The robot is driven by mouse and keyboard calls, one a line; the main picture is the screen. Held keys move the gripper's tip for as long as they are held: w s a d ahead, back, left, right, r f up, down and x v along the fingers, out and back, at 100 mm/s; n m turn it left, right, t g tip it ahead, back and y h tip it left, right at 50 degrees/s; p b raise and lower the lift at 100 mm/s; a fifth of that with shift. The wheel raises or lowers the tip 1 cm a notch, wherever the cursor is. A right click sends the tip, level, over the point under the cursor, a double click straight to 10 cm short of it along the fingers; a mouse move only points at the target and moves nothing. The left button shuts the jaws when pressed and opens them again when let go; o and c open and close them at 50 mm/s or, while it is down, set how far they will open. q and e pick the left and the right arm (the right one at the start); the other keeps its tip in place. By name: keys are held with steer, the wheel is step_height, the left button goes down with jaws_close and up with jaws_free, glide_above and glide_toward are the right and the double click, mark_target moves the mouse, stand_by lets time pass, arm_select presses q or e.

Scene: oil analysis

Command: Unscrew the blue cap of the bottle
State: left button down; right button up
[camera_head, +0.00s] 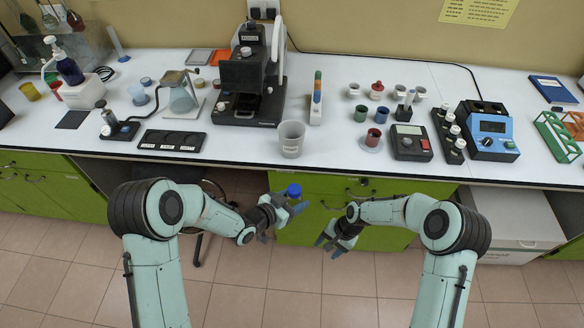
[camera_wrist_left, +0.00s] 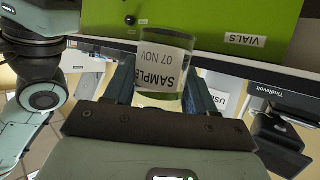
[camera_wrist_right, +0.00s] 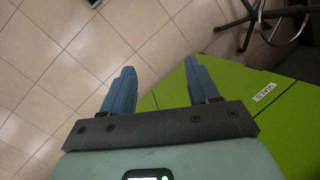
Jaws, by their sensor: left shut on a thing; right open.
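My left gripper (camera_head: 284,210) is shut on the sample bottle, in front of the bench's edge. In the head view the bottle's blue cap (camera_head: 293,190) shows on top, just above the fingers. In the left wrist view the bottle (camera_wrist_left: 165,65) is between the two fingers, with a white label reading SAMPLE 07 NOV and a little yellowish liquid; its cap is hidden there. My right gripper (camera_head: 340,246) is open and empty, lower and to the right of the bottle, apart from it. Its spread fingers (camera_wrist_right: 155,90) show in the right wrist view with nothing between them.
The white bench top (camera_head: 330,150) runs behind both grippers, with green drawers (camera_head: 385,188) below. A grey beaker (camera_head: 291,139) stands near the front edge, behind the bottle.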

steer(key=w+r+m, duration=0.1)
steer(key=w+r, duration=0.5)
steer(key=r, duration=0.1)
step_height(320, 180, up, 22)
steer(key=m+t+h, duration=0.1)
steer(key=m+h, duration=0.1)
steer(key=h, duration=0.2)
glide_above(292, 189)
steer(key=shift+f, duration=3.9)
